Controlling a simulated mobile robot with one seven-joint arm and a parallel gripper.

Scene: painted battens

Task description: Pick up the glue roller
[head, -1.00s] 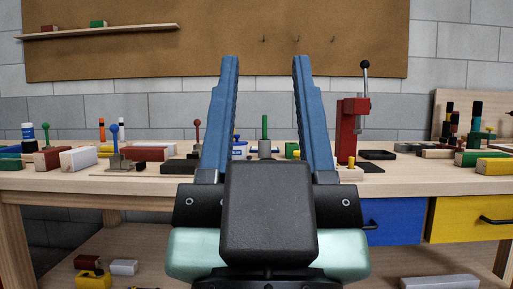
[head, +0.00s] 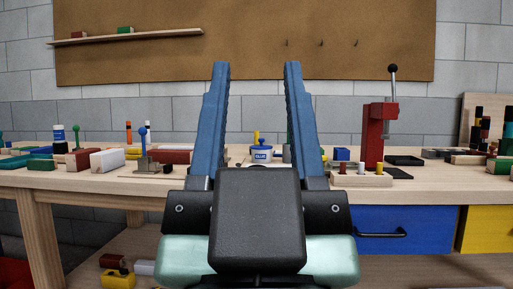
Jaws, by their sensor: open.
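My gripper (head: 256,68) is open and empty, its two blue fingers pointing up and away over the workbench (head: 400,185). Between the fingers, farther back on the bench, stands a blue and white pot (head: 261,154) labelled GLUE. A yellow upright piece (head: 256,136) shows just above the pot; I cannot tell whether it stands in it or behind it, or whether it is the glue roller's handle. A grey piece (head: 286,153) beside the pot is partly hidden by the right finger. No roller can be made out for certain.
A red press (head: 375,135) with a black-knobbed lever stands right of the gripper, behind a small wooden block with pegs (head: 362,180). Blue-knobbed clamp (head: 143,150) and painted battens (head: 107,160) lie left. A corkboard wall rises behind.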

